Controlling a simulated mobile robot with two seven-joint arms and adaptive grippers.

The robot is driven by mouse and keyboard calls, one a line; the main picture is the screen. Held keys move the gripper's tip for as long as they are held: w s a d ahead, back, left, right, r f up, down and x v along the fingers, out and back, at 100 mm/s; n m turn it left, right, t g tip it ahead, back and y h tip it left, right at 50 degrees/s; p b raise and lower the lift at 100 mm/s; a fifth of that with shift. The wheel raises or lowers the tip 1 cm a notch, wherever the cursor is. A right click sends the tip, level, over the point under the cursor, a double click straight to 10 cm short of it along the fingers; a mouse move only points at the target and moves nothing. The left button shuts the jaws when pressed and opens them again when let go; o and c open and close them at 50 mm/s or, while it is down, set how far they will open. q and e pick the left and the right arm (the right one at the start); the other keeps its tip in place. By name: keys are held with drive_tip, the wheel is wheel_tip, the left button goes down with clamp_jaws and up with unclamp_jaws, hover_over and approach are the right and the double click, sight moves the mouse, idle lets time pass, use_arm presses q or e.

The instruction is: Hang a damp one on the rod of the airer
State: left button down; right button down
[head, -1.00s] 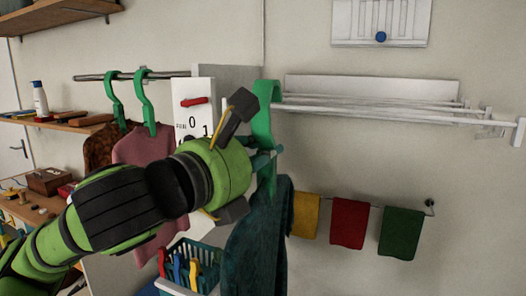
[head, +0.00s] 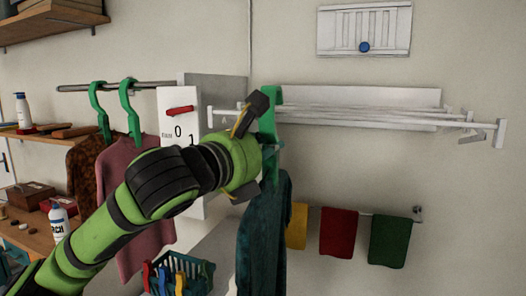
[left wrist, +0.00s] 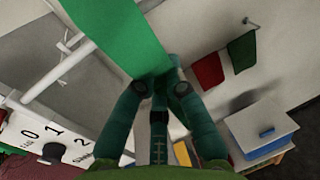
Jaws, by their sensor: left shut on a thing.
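My left gripper (head: 262,148) is shut on a green hanger (head: 271,118) carrying a dark teal garment (head: 262,235) that hangs down below it. The white wall airer (head: 350,112) has several thin rods. In the head view the hanger's hook overlaps the airer's left part; I cannot tell whether it touches a rod. In the left wrist view the hanger (left wrist: 120,35) rises from between my fingers, and a white rod (left wrist: 58,72) runs to its left, apart from the part that shows. My right gripper is not in view.
A pink garment (head: 130,185) and a brown one (head: 85,165) hang from a metal rail at left. A white dial panel (head: 178,118) stands close behind my arm. Yellow, red (head: 338,232) and green cloths hang below the airer.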

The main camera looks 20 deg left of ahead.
use_arm(q)
drive_tip(key=shift+w, duration=0.4)
drive_tip(key=shift+s+f+b, duration=0.1)
drive_tip(key=shift+f+b, duration=0.8)
drive_tip(key=shift+f, duration=0.6)
